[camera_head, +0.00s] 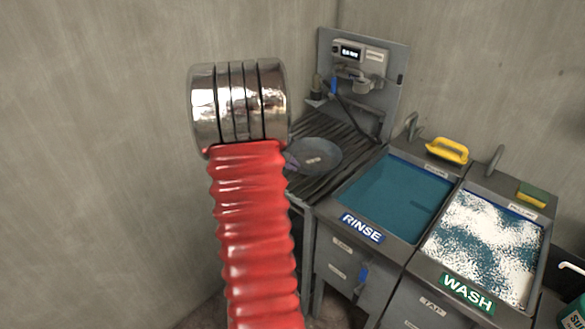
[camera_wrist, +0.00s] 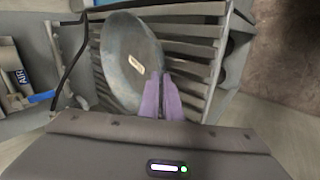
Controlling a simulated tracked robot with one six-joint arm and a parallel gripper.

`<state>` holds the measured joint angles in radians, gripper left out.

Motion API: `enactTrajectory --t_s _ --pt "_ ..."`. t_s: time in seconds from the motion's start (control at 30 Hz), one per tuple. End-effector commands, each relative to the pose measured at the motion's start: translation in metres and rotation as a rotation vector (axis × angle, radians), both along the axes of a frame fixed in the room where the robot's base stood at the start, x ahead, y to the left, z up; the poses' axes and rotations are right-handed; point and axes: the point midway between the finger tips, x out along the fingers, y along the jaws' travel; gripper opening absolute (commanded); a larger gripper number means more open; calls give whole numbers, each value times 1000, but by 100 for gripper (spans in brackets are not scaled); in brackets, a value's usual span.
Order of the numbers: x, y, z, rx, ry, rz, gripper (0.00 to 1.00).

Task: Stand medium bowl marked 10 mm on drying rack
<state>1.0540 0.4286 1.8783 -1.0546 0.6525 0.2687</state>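A grey-blue bowl (camera_head: 314,157) with a small pale label is at the slatted drying rack (camera_head: 345,130), left of the rinse sink. In the wrist view the bowl (camera_wrist: 130,62) appears tilted in front of the slats (camera_wrist: 195,47); I cannot tell whether it rests in them. The label is too small to read. My gripper's purple fingers (camera_wrist: 161,78) are close together at the bowl's near rim, apparently pinching it. In the head view my red arm and its metal joint hide most of the gripper; only a purple fingertip shows beside the bowl.
The rinse sink (camera_head: 395,197) holds blue water and the wash sink (camera_head: 487,245) holds foam. A panel with a display and hose (camera_head: 360,75) stands behind the rack.

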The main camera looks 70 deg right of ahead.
Motion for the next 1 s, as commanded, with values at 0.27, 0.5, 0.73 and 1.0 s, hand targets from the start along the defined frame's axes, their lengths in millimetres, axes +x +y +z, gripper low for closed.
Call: enactTrajectory --t_s 0.27,0.5,0.73,1.0 --pt "0 -1 -13 -1 0 -1 0" --pt "-1 0 -13 0 0 -1 15" --pt "-1 0 -13 0 0 -1 23" --pt "1 2 -9 -1 0 -1 23"
